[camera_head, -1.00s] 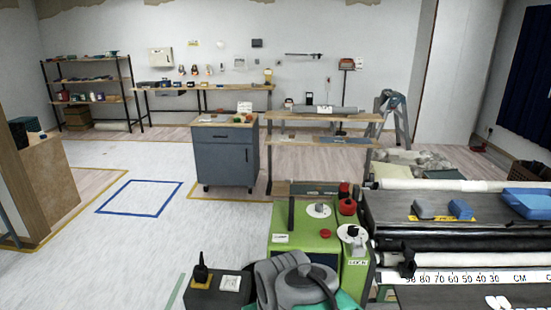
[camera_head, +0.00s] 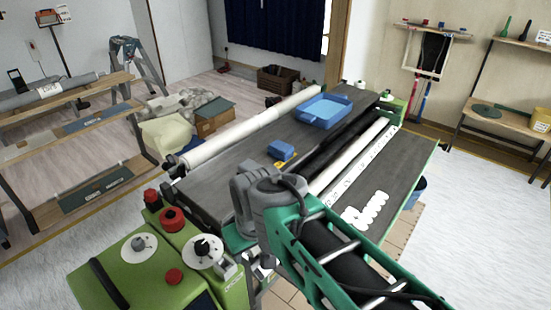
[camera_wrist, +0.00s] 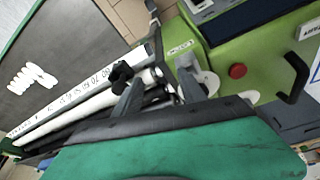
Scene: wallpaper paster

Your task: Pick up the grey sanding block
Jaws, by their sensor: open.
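The grey sanding block is not visible now; my arm covers the part of the dark machine table (camera_head: 222,168) beside the blue block (camera_head: 281,150), where it lay earlier. In the head view my grey wrist stands in front of the table's near left end, and my fingertips are hidden. In the wrist view my gripper (camera_wrist: 160,84) shows two grey fingers spread apart with nothing between them. They are above the machine's end, near the white roller and the green housing.
A blue tray (camera_head: 323,111) sits farther back on the table. A long white roller (camera_head: 250,127) runs along its far edge, and a white ruler strip (camera_head: 352,160) along its near side. The green machine end (camera_head: 160,268) has red knobs. White pieces (camera_head: 366,210) lie on the near dark panel.

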